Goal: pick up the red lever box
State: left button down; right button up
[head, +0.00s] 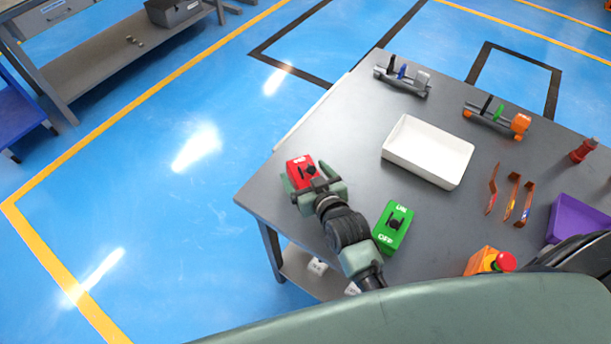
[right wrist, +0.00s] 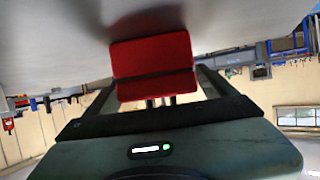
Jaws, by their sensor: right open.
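The red lever box (head: 302,168), with a black lever on top, sits near the left corner of the grey table (head: 345,130). My right gripper (head: 308,180) is at the box, with a finger on either side of it. The jaws are open, and I cannot tell whether they touch the box. In the right wrist view the red lever box (right wrist: 152,58) fills the middle, between the two fingers. The gripper hides part of the box in the head view. My left gripper is not in view.
A green lever box (head: 393,226) stands right of my right arm. A white tray (head: 428,152) is further back. An orange box with a red button (head: 487,261), bent copper bars (head: 510,198) and a purple bin (head: 580,220) are to the right.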

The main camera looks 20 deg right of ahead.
jog(key=shift+s, duration=0.1)
jog(key=shift+c, duration=1.3)
jog(key=c, duration=1.5)
jog(key=shift+r, duration=0.1)
